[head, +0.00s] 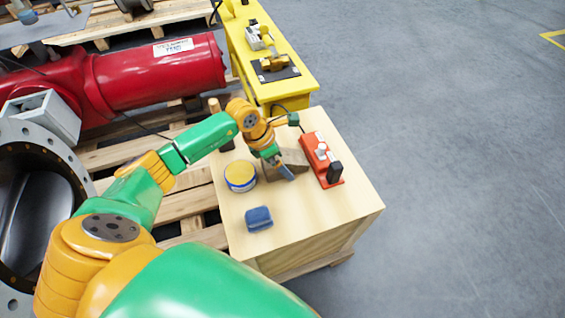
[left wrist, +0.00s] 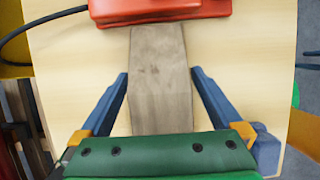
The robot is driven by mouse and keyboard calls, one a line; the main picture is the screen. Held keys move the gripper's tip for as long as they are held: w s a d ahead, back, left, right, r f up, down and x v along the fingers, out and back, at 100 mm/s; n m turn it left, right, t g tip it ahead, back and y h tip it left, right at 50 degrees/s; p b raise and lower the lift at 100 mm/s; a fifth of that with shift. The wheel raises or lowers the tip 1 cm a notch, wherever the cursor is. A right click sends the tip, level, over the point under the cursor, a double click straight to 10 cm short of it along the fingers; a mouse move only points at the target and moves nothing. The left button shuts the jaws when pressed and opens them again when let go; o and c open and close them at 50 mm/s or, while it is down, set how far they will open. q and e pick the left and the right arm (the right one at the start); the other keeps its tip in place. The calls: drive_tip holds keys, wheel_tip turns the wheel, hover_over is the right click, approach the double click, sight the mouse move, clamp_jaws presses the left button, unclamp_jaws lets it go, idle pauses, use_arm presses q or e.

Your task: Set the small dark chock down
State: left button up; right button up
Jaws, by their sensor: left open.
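The small dark chock (head: 295,158), a grey-brown wooden wedge, sits on the light wooden crate top (head: 330,205), partly hidden by my left gripper in the head view. In the left wrist view the chock (left wrist: 160,80) lies lengthwise between my fingers, its far end close to a red device. My left gripper (head: 283,170) is open over it. In the left wrist view the blue fingers of the gripper (left wrist: 161,74) stand on either side, with a gap to the wood on both sides.
The red device (head: 321,160) with a black knob stands right of the chock. A blue and yellow tin (head: 240,177) and a blue block (head: 258,218) are on the crate top to the left and front. The front right of the top is clear. A yellow bench (head: 288,88) stands behind.

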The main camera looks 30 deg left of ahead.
use_arm(q)
clamp_jaws()
wheel_tip(320, 180, up, 10)
drive_tip(key=shift+r+p, duration=0.1)
drive_tip(key=shift+p, duration=0.65)
drive_tip(key=s+d+r+m+g+y, duration=0.1)
drive_tip(key=s+d+r+m+g, duration=0.4)
drive_tip(key=m, duration=0.8)
drive_tip(key=s+d+r+m+g+y, duration=0.1)
drive_tip(key=s+r+m+g+y, duration=0.2)
drive_tip(key=s+m, duration=0.75)
drive_tip(key=w+r+m+h+p, duration=0.1)
drive_tip(key=w+r+m+p, duration=0.2)
drive_tip(key=r+p, duration=1.5)
drive_tip(key=shift+w+a+r+m+p, duration=0.15)
drive_tip(key=shift+a+m+p, duration=0.2)
drive_tip(key=shift+m+p, duration=0.2)
